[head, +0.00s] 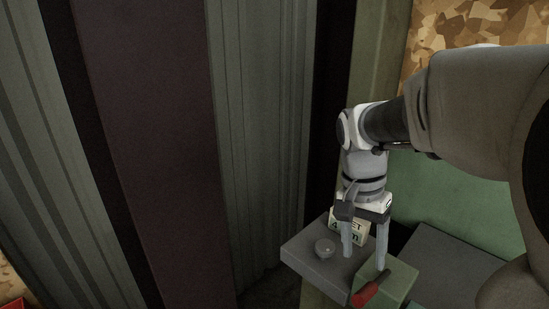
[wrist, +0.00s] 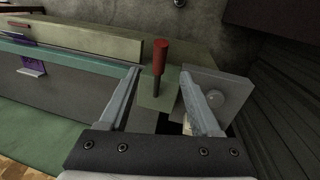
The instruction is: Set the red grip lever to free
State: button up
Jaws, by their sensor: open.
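The red grip lever (head: 368,291) shows at the bottom of the head view, at the front of a green block. In the wrist view the lever (wrist: 160,57) has a red grip on a dark stem and stands in front of a pale green plate. My gripper (head: 365,262) points down over this spot in the head view. It is open. In the wrist view its two fingers (wrist: 160,79) lie to the left and right of the lever, with gaps on both sides. I cannot tell whether the lever's stem is at fingertip depth.
A grey box (head: 310,262) with a round knob (head: 325,248) stands just left of the gripper. A cream label plate (head: 349,231) is behind the fingers, partly hidden. A dark grey surface (head: 450,262) lies to the right. Ribbed wall panels (head: 262,130) fill the left.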

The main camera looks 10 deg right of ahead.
aim_at(363, 291)
jog(key=f, duration=0.4)
jog(key=s+d+f, duration=0.1)
jog(key=f, duration=0.3)
jog(key=f+b, duration=0.1)
jog(key=f, duration=0.3)
jog(key=shift+s+d, duration=0.25)
jog(key=shift+s, duration=0.05)
grip_shut()
dwell(0.8)
